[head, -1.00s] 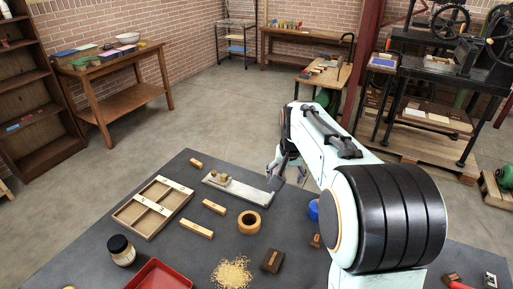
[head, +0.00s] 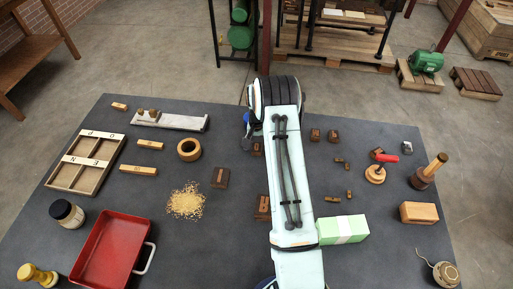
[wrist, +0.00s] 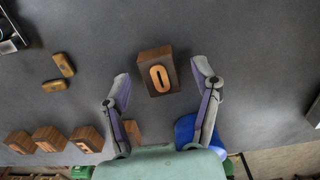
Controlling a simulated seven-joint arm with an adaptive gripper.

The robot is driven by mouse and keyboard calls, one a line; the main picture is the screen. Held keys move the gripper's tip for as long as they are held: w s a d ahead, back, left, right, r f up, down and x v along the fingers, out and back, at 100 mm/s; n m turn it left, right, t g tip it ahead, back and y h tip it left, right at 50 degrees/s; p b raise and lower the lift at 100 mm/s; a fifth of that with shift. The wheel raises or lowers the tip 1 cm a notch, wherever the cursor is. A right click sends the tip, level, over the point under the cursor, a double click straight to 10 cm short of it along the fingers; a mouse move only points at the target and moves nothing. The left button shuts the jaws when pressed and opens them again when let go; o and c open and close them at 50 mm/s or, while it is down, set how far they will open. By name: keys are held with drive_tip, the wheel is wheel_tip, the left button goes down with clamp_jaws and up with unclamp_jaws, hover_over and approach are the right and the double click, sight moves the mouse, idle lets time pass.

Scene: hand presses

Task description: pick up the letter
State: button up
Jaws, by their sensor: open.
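A brown wooden block with a raised tan O-shaped letter (wrist: 160,78) on top lies on the dark table in the wrist view. It lies between and just ahead of the spread fingers of my gripper (wrist: 161,74), with gaps on both sides. My gripper is open and empty. In the head view my own arm hides most of the gripper and the surface under it. I cannot tell which block there matches this one.
Several smaller lettered blocks (wrist: 50,137) stand near the far table edge, with two brass pieces (wrist: 63,65) beside them. A blue object (wrist: 187,130) is close to the right finger. A red tray (head: 105,250) and a compartment tray (head: 88,160) are at the left.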

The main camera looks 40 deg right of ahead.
sight(257, 147)
drive_tip(key=shift+f, duration=0.1)
drive_tip(key=c, duration=0.9)
drive_tip(key=shift+c, duration=0.2)
drive_tip(key=shift+r, duration=0.45)
wheel_tip(257, 147, up, 3)
drive_tip(key=shift+s+a+f, duration=0.1)
drive_tip(key=s+a+r, duration=0.6)
drive_tip(key=s+r, duration=0.3)
drive_tip(key=s, duration=0.3)
drive_tip(key=shift+a+r, duration=0.2)
drive_tip(key=shift+a, duration=0.15)
